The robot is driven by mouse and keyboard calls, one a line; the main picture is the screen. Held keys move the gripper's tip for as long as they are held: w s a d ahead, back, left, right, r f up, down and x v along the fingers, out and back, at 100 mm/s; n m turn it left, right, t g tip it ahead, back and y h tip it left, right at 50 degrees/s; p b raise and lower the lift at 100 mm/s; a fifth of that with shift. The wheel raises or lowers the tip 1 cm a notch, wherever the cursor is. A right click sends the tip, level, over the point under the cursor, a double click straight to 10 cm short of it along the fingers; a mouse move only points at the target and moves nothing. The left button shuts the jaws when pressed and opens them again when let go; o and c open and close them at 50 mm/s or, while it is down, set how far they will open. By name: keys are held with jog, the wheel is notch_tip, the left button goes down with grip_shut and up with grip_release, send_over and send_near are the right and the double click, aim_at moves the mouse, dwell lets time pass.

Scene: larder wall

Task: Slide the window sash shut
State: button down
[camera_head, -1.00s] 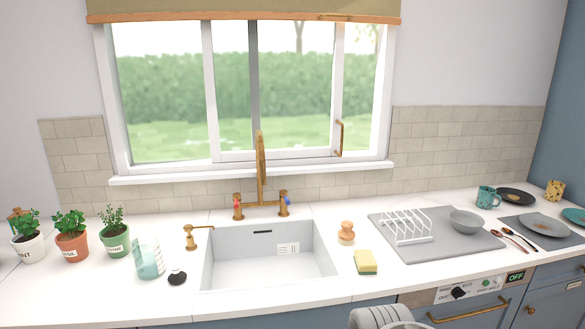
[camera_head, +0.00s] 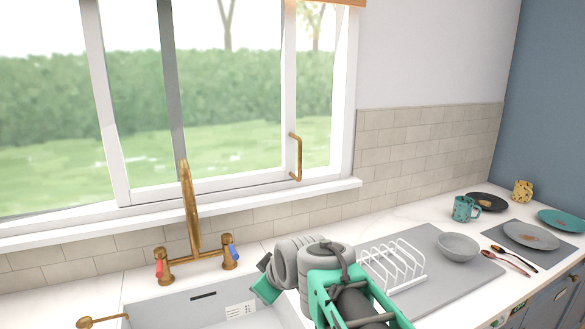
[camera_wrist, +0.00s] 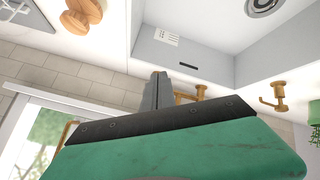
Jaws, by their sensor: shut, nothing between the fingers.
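The window sash (camera_head: 291,75) is a white-framed pane standing in the middle of the window, overlapping the left pane. A strip of the opening shows between its right stile and the right jamb (camera_head: 347,95). An upright brass handle (camera_head: 297,157) is on the sash's right stile, and it also shows at the lower left of the wrist view (camera_wrist: 68,133). My gripper (camera_head: 263,263) is over the sink's right side, below and left of the handle and apart from it. In the wrist view its fingers (camera_wrist: 159,78) are shut and empty.
A tall brass tap (camera_head: 189,205) stands between the sink (camera_head: 170,308) and the window, left of my gripper. A white dish rack (camera_head: 395,262) and a grey bowl (camera_head: 458,246) are to the right. The sill (camera_head: 320,192) juts out below the sash.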

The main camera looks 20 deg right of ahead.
jog(key=w+d+r+n+t+h+b, duration=0.1)
jog(key=w+d+r+n+t+b, duration=0.2)
jog(key=w+d+r+n+t, duration=1)
jog(key=w+d+r+m+g+p, duration=0.1)
jog(key=w+d+r+p, duration=0.1)
jog(key=w, duration=0.5)
jog(key=w+d+r+m+g+p, duration=0.1)
jog(key=w+d+g+p, duration=0.1)
jog(key=w+d, duration=0.2)
jog(key=w, duration=0.3)
jog(key=shift+d+r+g+p, duration=0.25)
jog(key=shift+r+g+p, duration=0.05)
jog(key=shift+r+p, duration=0.05)
